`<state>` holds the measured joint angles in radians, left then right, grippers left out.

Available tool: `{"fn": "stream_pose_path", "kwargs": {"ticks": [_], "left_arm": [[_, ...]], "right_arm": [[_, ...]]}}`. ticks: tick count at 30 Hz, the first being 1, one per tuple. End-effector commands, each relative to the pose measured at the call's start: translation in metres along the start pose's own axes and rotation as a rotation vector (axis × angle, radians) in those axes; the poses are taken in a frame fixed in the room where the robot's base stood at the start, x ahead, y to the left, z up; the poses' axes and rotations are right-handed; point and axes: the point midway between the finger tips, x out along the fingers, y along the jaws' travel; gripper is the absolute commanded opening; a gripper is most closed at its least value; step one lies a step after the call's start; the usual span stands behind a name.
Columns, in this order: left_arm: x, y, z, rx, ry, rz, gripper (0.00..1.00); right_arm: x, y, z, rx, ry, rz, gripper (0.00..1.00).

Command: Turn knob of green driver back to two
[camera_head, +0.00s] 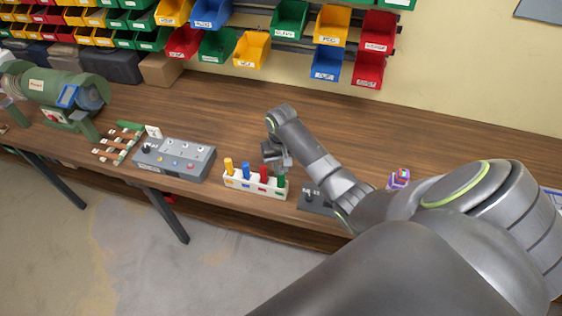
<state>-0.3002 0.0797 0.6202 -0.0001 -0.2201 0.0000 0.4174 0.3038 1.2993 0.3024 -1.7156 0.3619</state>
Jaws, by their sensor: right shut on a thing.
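The green driver (281,182) stands upright at the right end of a white rack (250,190) on the wooden bench. Its top is hidden by my right gripper (279,163), which is shut on it from above. The jaws are small and dark here, and the knob's marks and setting cannot be read. A red driver (264,176) stands just left of it, close to the gripper. A blue driver (245,171) and a yellow driver (228,166) stand further left in the same rack. My left gripper is not in view.
A grey panel box (174,159) with knobs stands left of the rack. A dark plate with a small part (311,197) lies to its right, partly under my right arm. A green machine (55,92) stands at far left. The bench behind the rack is clear.

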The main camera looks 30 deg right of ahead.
Motion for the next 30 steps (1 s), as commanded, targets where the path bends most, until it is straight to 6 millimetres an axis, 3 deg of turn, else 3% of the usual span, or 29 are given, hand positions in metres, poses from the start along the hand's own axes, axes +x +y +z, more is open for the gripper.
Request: {"fn": "stream_pose_path", "kwargs": {"ticks": [12,24,30], "left_arm": [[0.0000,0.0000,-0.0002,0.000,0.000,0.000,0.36],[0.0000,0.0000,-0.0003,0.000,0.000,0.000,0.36],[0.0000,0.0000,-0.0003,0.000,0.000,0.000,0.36]], "right_arm": [[-0.0002,0.0003,-0.0002,-0.049,0.000,0.001,0.07],[-0.0002,0.0002,-0.0002,-0.455,0.000,0.001,0.07],[-0.0002,0.0002,-0.0002,-0.529,0.000,0.000,0.07]]}}
